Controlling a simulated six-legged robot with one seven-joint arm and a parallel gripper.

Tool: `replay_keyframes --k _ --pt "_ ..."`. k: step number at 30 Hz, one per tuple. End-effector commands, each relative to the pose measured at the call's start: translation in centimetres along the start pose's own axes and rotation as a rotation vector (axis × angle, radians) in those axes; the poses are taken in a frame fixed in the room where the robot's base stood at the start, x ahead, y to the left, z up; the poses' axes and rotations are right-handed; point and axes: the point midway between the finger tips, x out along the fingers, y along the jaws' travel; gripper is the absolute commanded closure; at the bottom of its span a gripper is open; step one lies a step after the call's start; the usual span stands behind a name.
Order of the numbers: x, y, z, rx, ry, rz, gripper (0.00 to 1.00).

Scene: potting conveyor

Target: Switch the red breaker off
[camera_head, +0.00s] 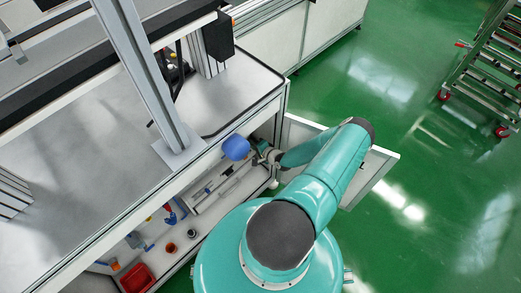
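I cannot make out the red breaker for certain in the head view; it may be hidden under the bench top or behind my arm. My teal arm reaches forward to the front corner of the bench. My gripper (264,154) is small and partly hidden there, beside a rounded blue object (235,147) at the bench edge. I cannot tell whether the two touch, or whether the fingers are open or shut. A white panel like an open door (378,172) stands out from the bench corner, partly behind my arm.
The grey bench top (225,100) carries a metal post (145,75). A lower shelf holds a red bin (137,279), a dark red cup (171,247) and several small blue and red items. A metal rack cart (490,75) stands far right. Green floor (430,220) is clear at right.

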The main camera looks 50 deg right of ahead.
Motion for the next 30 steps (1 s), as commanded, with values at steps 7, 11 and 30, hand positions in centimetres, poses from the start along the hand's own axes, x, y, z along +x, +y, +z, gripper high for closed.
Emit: replay_keyframes --k 7,11,30 --pt "2.4 -1.7 -0.1 0.001 0.001 -0.001 1.00" --pt "2.6 -1.9 -0.1 0.000 0.001 -0.001 1.00" --pt "3.1 -2.3 -0.1 -0.001 0.001 0.056 1.00"
